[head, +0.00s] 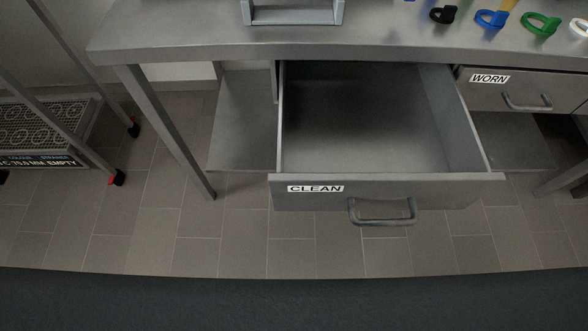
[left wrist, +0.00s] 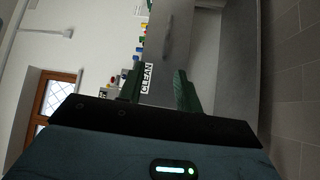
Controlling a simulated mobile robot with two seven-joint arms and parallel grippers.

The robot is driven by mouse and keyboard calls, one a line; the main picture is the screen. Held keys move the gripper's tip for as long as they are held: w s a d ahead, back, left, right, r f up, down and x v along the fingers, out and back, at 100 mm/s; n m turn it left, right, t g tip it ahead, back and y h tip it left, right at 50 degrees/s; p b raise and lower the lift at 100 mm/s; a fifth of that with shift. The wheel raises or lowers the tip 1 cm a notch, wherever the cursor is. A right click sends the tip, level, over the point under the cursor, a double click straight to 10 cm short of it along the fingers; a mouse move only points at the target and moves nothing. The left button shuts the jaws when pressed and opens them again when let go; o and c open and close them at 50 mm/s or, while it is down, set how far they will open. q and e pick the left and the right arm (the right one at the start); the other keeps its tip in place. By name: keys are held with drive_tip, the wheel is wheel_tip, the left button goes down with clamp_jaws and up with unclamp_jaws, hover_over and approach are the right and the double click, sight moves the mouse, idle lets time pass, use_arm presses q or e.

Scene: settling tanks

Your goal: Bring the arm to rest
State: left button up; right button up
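My left gripper (left wrist: 160,88) shows in the left wrist view with its two dark green fingers apart and nothing between them. Beyond it is the front of the drawer labelled CLEAN (left wrist: 176,50). In the head view neither gripper shows. There the CLEAN drawer (head: 385,190) is pulled out, and its inside looks empty. Its handle (head: 382,212) is free, with no gripper on it.
The steel table (head: 300,40) has a grey tray or frame (head: 293,15) and several coloured clips at its right. The WORN drawer (head: 530,95) is shut. A wheeled rack (head: 60,125) stands at the left. The floor before the open drawer is clear.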

use_arm(q)
drive_tip(key=s+a+f+m+g+y, duration=0.2)
drive_tip(key=a+f+m+g+y, duration=0.3)
drive_tip(key=a+f+m, duration=0.65)
drive_tip(key=s+a+f+m+g+y, duration=0.25)
drive_tip(key=a+f, duration=0.25)
drive_tip(key=a, duration=0.3)
drive_tip(key=s+a+f+m+g+y, duration=0.15)
drive_tip(key=a+f+y, duration=0.25)
drive_tip(key=a, duration=0.5)
drive_tip(key=d+n+t, duration=0.2)
drive_tip(key=d+n, duration=0.4)
drive_tip(key=d, duration=0.4)
drive_tip(key=w+r+t+p, duration=0.1)
drive_tip(key=w+r+p, duration=0.1)
drive_tip(key=r+p, duration=0.8)
drive_tip(key=w+r+t+p, duration=0.1)
drive_tip(key=w+r+p, duration=0.2)
drive_tip(key=r+p, duration=0.6)
drive_tip(key=shift+w+a+r+p, duration=0.25)
drive_tip(key=shift+r+p, duration=0.15)
drive_tip(key=shift+p, duration=0.1)
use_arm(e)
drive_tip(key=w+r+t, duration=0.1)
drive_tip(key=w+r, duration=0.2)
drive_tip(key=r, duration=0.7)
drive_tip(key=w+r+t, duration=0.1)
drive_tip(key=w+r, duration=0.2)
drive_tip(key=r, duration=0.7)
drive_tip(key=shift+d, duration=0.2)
